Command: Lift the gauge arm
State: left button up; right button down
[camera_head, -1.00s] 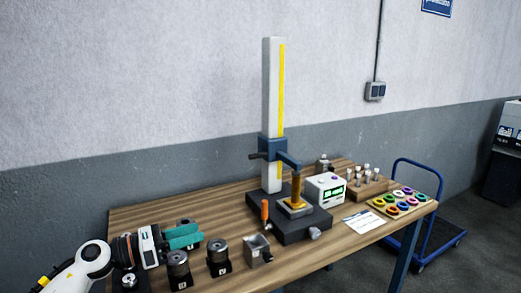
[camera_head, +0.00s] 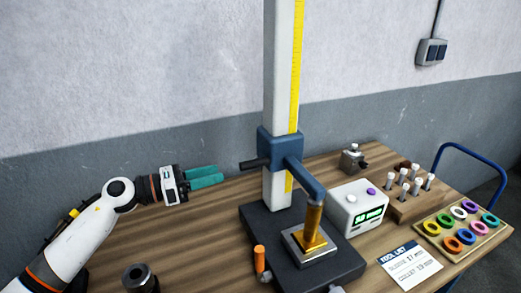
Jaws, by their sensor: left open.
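The height gauge has a tall white column (camera_head: 283,85) with a yellow scale strip. Its blue gauge arm (camera_head: 303,182) sticks out from a blue carriage (camera_head: 280,147) on the column, with a dark handle (camera_head: 254,164) at the left. The arm's tip is at the top of a brass-coloured cylinder (camera_head: 313,221), which stands on a small plate on the dark base (camera_head: 335,264). I cannot tell if they touch. My left gripper (camera_head: 212,177), with teal fingers, is open and empty, left of the handle and apart from it. My right gripper is not in view.
An orange-topped peg (camera_head: 259,258) stands at the base's left. A white display box (camera_head: 357,207), a block with pins (camera_head: 405,205), a tray of coloured rings (camera_head: 464,228) and a tool list card (camera_head: 410,265) lie right. A dark cylindrical part (camera_head: 138,278) is front left.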

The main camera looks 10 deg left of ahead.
aim_at(238, 167)
pick_arm(q)
jog(key=d, duration=0.1)
jog(key=w+d+p, duration=0.1)
jog(key=d, duration=0.1)
jog(key=d+r+p, duration=0.1)
jog(key=shift+w+d, duration=0.15)
jog(key=shift+w, duration=0.25)
jog(key=x, duration=0.2)
jog(key=p+x, duration=0.1)
jog(key=x, duration=0.1)
jog(key=p+x, duration=0.1)
jog(key=x, duration=0.1)
jog(key=shift+w+f, duration=0.2)
jog(key=shift+f, duration=0.05)
jog(key=shift+w+d+f, duration=0.1)
jog(key=shift+w+d, duration=0.15)
jog(key=shift+d, duration=0.1)
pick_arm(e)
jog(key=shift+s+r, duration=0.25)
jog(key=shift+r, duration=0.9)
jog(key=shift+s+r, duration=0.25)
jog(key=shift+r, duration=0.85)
pick_arm(q)
grip_shut()
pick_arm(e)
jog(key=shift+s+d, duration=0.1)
